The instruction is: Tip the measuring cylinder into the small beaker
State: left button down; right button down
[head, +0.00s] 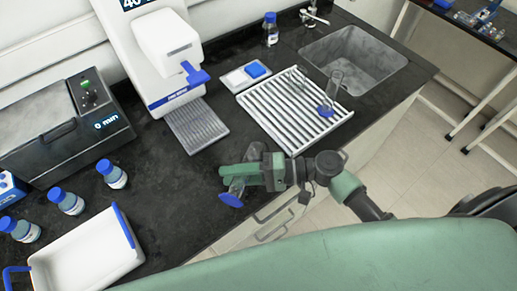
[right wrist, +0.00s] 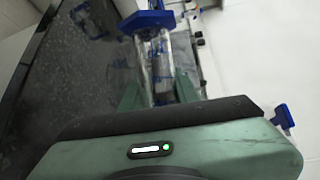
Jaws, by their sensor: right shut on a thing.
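My right gripper (head: 228,176) is over the counter's front edge, shut on a clear measuring cylinder (head: 237,186) with a blue base. The cylinder is tilted, its blue base towards the front. In the right wrist view the cylinder (right wrist: 160,70) lies between my two fingers, with its blue base (right wrist: 148,22) at the top. Clear glass with faint blue marks shows beside it (right wrist: 122,72); this may be the small beaker, but I cannot tell for sure. In the head view the gripper hides most of that area. My left gripper is not in view.
A sink (head: 355,55) is behind. A white tray (head: 85,262), blue-capped bottles (head: 112,174) and a white instrument (head: 165,45) stand left. Dark counter between is clear.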

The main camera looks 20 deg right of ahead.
jog(key=shift+r+m, duration=0.5)
jog(key=shift+m, duration=0.1)
